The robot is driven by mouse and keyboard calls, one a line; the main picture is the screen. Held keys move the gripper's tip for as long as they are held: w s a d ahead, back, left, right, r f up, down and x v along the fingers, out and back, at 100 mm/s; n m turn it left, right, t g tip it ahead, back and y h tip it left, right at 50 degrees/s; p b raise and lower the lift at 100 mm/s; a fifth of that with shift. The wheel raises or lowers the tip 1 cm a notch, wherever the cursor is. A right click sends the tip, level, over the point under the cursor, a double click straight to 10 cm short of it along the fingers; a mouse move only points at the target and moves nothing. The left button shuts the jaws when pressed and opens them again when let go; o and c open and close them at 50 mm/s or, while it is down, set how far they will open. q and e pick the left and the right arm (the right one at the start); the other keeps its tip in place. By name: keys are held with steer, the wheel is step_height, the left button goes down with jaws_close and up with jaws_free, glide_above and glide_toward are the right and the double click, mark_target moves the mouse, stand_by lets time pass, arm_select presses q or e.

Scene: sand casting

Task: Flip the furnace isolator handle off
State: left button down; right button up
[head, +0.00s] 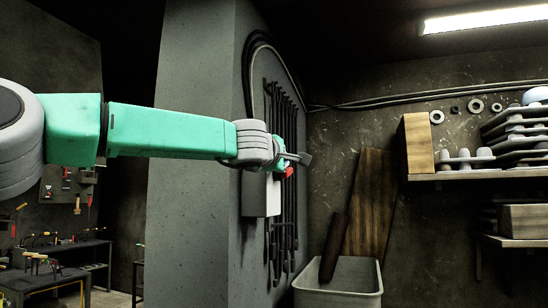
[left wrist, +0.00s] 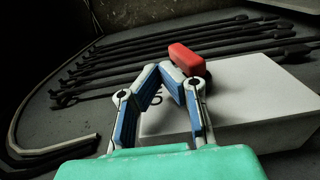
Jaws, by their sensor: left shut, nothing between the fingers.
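The isolator is a pale grey box (left wrist: 262,98) on the side of a grey pillar, with a red handle (left wrist: 187,58) at its edge. In the head view the box (head: 256,196) is partly hidden by my arm, and the red handle (head: 289,172) shows just below my gripper. My left gripper (head: 302,158) is shut and empty beside the handle. In the left wrist view its fingertips (left wrist: 166,72) meet close to the near end of the handle; I cannot tell whether they touch it. Part of a dark marking shows between the fingers. My right gripper is not in view.
Several long dark rods (head: 283,225) hang on the pillar side around the box, with black cables (head: 250,60) above. A pale bin (head: 338,285) stands below on the right. Loaded shelves (head: 470,174) are farther right. The air between gripper and shelves is clear.

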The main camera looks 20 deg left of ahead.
arm_select(q)
steer(key=s, duration=0.8)
steer(key=shift+r, duration=0.2)
